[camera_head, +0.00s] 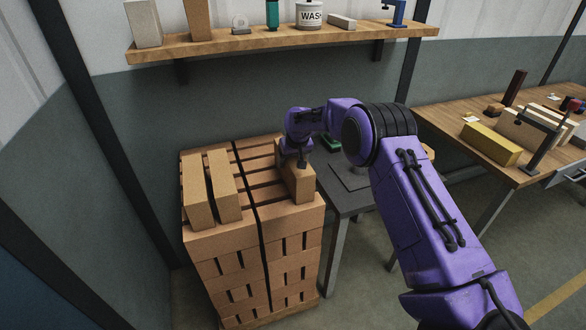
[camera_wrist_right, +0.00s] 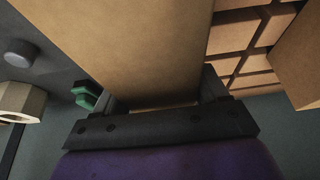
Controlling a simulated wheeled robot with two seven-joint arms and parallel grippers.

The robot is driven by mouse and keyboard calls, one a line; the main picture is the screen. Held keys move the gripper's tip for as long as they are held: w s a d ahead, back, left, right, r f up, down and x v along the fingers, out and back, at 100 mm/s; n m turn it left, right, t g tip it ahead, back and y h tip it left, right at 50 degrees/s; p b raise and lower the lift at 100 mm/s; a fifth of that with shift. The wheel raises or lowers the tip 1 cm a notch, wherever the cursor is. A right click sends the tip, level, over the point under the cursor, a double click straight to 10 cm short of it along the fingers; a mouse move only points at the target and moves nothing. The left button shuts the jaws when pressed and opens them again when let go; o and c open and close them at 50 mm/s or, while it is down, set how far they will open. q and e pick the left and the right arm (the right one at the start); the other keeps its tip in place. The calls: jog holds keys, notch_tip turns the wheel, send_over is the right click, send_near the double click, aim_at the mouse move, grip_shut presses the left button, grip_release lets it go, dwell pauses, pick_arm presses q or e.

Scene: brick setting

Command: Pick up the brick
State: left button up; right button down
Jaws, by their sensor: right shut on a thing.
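My right gripper (camera_head: 303,163) is over the right side of the brick stack in the head view. It is shut on a tan brick (camera_head: 297,184) at the stack's right edge. In the right wrist view the same brick (camera_wrist_right: 140,45) fills the middle, between the two dark fingers of the gripper (camera_wrist_right: 160,100). I cannot tell whether the brick still touches the stack. Two more loose bricks, one at the far left (camera_head: 197,190) and one beside it (camera_head: 224,185), lie on top of the stack. My left gripper is not in view.
The strapped brick stack (camera_head: 225,245) stands on a pallet. A dark grey table (camera_head: 345,200) is close on its right. A wooden workbench (camera_head: 455,125) with a yellow block (camera_head: 490,143) is further right. A shelf (camera_head: 280,40) with several items runs along the back wall.

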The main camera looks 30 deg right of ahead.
jog(key=shift+w, duration=0.15)
jog(key=shift+r, duration=0.1)
notch_tip(320, 180, up, 3)
jog(key=shift+r+b, duration=0.2)
jog(key=shift+b, duration=0.5)
jog(key=s+r, duration=0.2)
jog(key=r, duration=0.1)
jog(key=s+r+b, duration=0.1)
jog(key=s+r, duration=0.1)
jog(key=s, duration=0.1)
jog(key=shift+s+a+r, duration=0.1)
jog(key=shift+a+r, duration=0.05)
jog(key=shift+r, duration=0.25)
jog(key=s+r+b, duration=0.2)
jog(key=s+r, duration=0.1)
jog(key=s, duration=0.5)
jog(key=shift+s+a+r, duration=0.3)
jog(key=shift+s+r, duration=0.05)
jog(key=shift+s, duration=0.05)
jog(key=shift+s, duration=0.1)
